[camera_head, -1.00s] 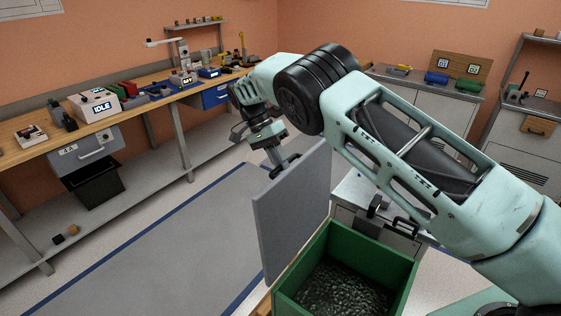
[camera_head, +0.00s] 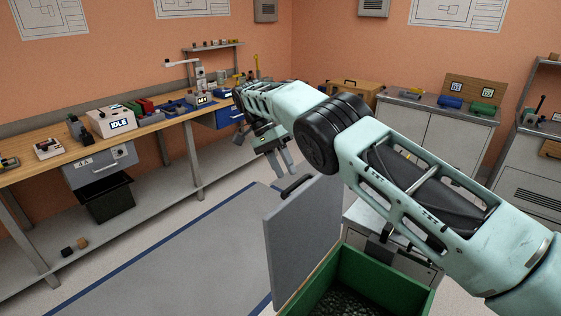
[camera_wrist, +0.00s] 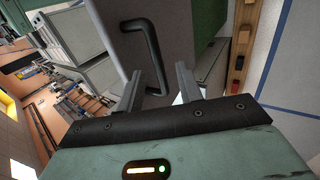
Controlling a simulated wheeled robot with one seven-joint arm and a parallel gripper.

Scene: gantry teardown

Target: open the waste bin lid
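The waste bin (camera_head: 385,286) is a green box with dark granular contents at the bottom of the head view. Its grey lid (camera_head: 303,235) stands upright at the bin's left side, so the bin's mouth is uncovered. A black bar handle (camera_head: 297,187) is at the lid's top edge. My gripper (camera_head: 281,168) is open and empty, just above the handle and apart from it.
A long wooden workbench (camera_head: 150,124) with tools and devices runs along the left wall. Grey cabinets (camera_head: 432,134) stand at the back right. A clear floor area (camera_head: 190,255) edged with blue lines lies left of the bin.

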